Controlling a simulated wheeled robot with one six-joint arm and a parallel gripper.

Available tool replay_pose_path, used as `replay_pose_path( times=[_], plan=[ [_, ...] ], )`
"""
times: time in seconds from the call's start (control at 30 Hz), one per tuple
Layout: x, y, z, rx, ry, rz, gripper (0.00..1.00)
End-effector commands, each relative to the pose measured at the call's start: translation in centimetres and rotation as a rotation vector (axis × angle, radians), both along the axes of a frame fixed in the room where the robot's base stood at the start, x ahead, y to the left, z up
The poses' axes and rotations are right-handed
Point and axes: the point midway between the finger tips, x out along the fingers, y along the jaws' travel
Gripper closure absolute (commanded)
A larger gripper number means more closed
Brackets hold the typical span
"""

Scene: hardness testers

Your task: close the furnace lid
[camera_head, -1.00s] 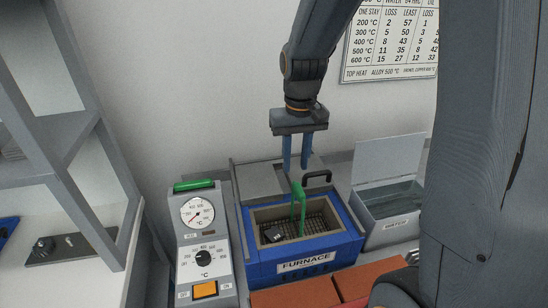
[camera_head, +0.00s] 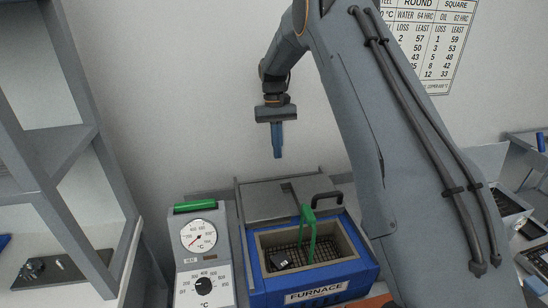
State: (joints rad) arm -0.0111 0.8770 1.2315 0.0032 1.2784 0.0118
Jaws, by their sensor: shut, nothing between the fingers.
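The blue furnace (camera_head: 365,276) stands low in the middle, its top opening uncovered. Its flat grey lid (camera_head: 268,203) lies behind the opening, with a black bar handle (camera_head: 327,184) at its right. Inside the furnace is a dark mesh basket (camera_head: 330,250) with an upright green handle (camera_head: 308,232), and a small dark block lies in it. My gripper (camera_head: 277,156) is shut and empty, pointing down. In the picture it appears above the lid and left of the handle, apart from both.
A control unit (camera_head: 199,270) with a gauge, a dial and a green bar stands left of the furnace. Grey shelving (camera_head: 60,142) is at the far left. My arm covers much of the right side. A wall chart (camera_head: 430,50) hangs behind.

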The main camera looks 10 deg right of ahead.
Motion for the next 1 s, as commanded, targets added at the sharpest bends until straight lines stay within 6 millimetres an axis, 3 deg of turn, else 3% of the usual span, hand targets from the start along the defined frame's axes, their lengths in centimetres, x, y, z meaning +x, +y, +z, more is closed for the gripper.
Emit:
replay_pose_path(
  times=[0.3,0.5,0.9,0.93,1.0],
  plan=[
    [-1.6,-0.1,-5.2,0.0,0.004,-0.001,1.0],
    [-2.0,0.1,-7.5,0.0,0.001,0.001,1.0],
    [-2.1,0.1,-8.3,0.0,-0.001,0.002,1.0],
    [-2.1,1.7,-8.3,0.001,-0.001,0.007,1.0],
    [-2.2,0.8,-8.2,0.0,0.0,0.004,1.0]
  ],
)
